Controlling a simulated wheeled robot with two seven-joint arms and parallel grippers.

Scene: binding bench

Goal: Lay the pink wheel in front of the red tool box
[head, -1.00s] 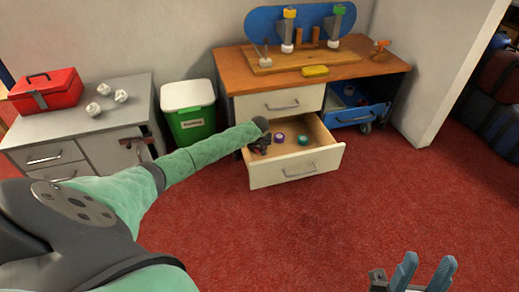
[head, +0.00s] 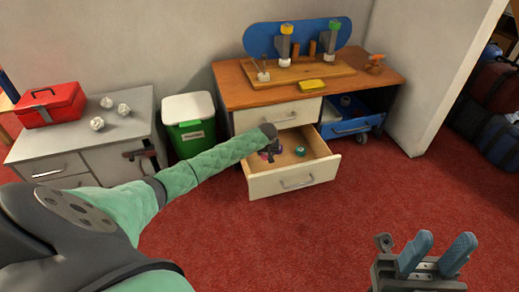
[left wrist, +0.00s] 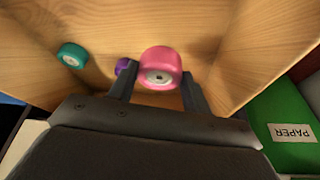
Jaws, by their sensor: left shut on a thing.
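The pink wheel (left wrist: 161,67) is between the two fingers of my left gripper (left wrist: 157,88) in the left wrist view. My left gripper is shut on it. In the head view this gripper (head: 270,150) is in the open drawer, and the wheel is mostly hidden there. The red tool box (head: 50,105) stands on the grey cabinet (head: 75,135) at the left. My right gripper (head: 442,245) is open and empty above the red carpet at the lower right.
A teal wheel (left wrist: 72,54) and a purple wheel (left wrist: 121,66) lie in the drawer (head: 318,172). Crumpled white balls (head: 98,124) lie right of the tool box. The cabinet top before the tool box is bare. A green paper bin (head: 190,135) stands between cabinet and bench.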

